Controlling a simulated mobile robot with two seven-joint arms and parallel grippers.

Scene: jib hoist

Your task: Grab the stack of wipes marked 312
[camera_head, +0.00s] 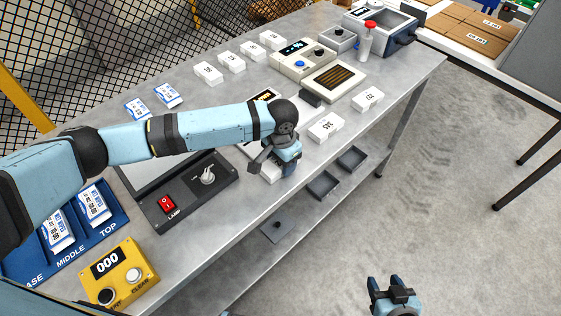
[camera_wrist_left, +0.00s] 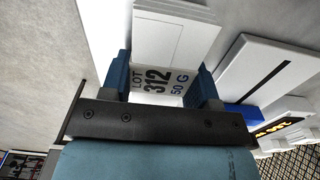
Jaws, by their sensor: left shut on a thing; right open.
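The white stack of wipes marked LOT 312, 50 G (camera_wrist_left: 165,82) sits between the two blue fingers of my left gripper (camera_wrist_left: 165,90) in the left wrist view. The fingers press on both its sides. In the head view the left gripper (camera_head: 281,160) points down near the table's front edge, and part of the white stack (camera_head: 269,174) shows beside it. The rest is hidden by the gripper. I cannot tell whether the stack touches the table. My right gripper (camera_head: 393,287) is open and empty, over the floor in front of the table.
Two more white stacks (camera_head: 326,127) (camera_head: 369,99) stand right along the front edge. Several others (camera_head: 208,74) stand at the back. A lamp panel (camera_head: 192,195), a yellow counter box (camera_head: 120,274) and a blue tray (camera_head: 115,222) lie left. Dark bins (camera_head: 322,185) sit on the lower shelf.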

